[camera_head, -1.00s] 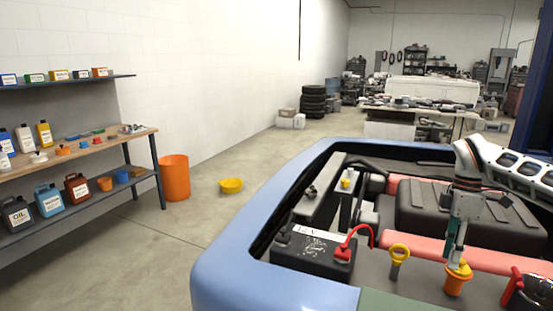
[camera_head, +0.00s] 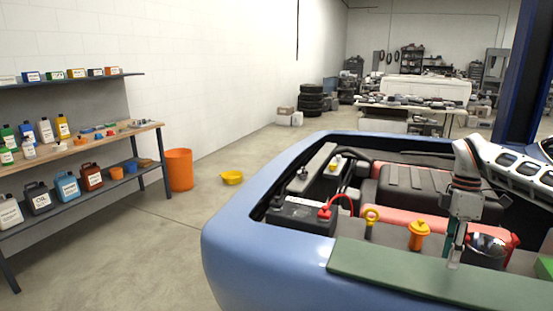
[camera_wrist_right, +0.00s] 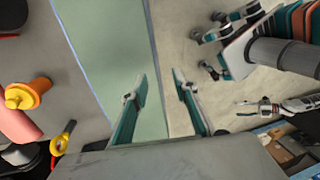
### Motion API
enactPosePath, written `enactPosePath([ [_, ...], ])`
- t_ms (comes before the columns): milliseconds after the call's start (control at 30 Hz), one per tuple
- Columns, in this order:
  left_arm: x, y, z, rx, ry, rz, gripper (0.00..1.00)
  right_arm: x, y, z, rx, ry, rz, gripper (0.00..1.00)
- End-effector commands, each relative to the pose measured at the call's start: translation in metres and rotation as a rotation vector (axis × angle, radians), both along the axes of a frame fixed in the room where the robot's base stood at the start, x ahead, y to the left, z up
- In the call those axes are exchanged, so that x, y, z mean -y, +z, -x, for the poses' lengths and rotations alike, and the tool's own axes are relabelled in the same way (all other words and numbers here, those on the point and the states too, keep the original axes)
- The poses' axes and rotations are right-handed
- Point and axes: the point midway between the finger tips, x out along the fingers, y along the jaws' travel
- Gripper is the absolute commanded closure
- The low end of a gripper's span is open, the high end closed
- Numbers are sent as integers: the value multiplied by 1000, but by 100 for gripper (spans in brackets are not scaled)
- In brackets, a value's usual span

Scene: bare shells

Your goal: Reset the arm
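My right arm comes in from the right in the head view. My right gripper (camera_head: 455,257) points down over the green mat (camera_head: 400,270) on the car's front edge. In the right wrist view its two fingers (camera_wrist_right: 160,98) are spread with nothing between them, above the mat (camera_wrist_right: 120,50) and floor. The orange cap with a yellow top (camera_head: 418,236) stands in the engine bay, left of the gripper and apart from it. My left gripper is outside the head view; a pale gripper-like part (camera_wrist_right: 275,106) at the right of the wrist view is too small to read.
The blue car body (camera_head: 240,230) surrounds the engine bay. Shelves with bottles (camera_head: 80,130) stand left. The floor between is mostly open, with an orange bin (camera_head: 179,169) and yellow bowl (camera_head: 231,178).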

Motion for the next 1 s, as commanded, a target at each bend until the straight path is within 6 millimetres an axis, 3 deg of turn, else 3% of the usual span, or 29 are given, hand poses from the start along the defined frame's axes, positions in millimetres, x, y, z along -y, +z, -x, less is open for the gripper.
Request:
enactPosePath([
  [67,0,1,-2,2,1,0,39,-4,-4,0,-1,14,-7,71],
  [367,0,2,-6,7,2,0,39,-122,-82,-1,67,406,-279,71],
  [467,0,6,-12,19,2,0,39,-175,-108,7,116,538,-415,71],
  [633,0,4,-6,12,2,1,39,-291,-145,36,272,739,-733,71],
  [800,0,2,-4,7,2,1,39,-397,-148,68,509,795,-1052,71],
  [900,0,2,-4,6,2,0,39,-442,-138,81,670,749,-1204,71],
  [1000,0,2,-4,6,1,1,39,-474,-123,88,837,645,-1317,71],
])
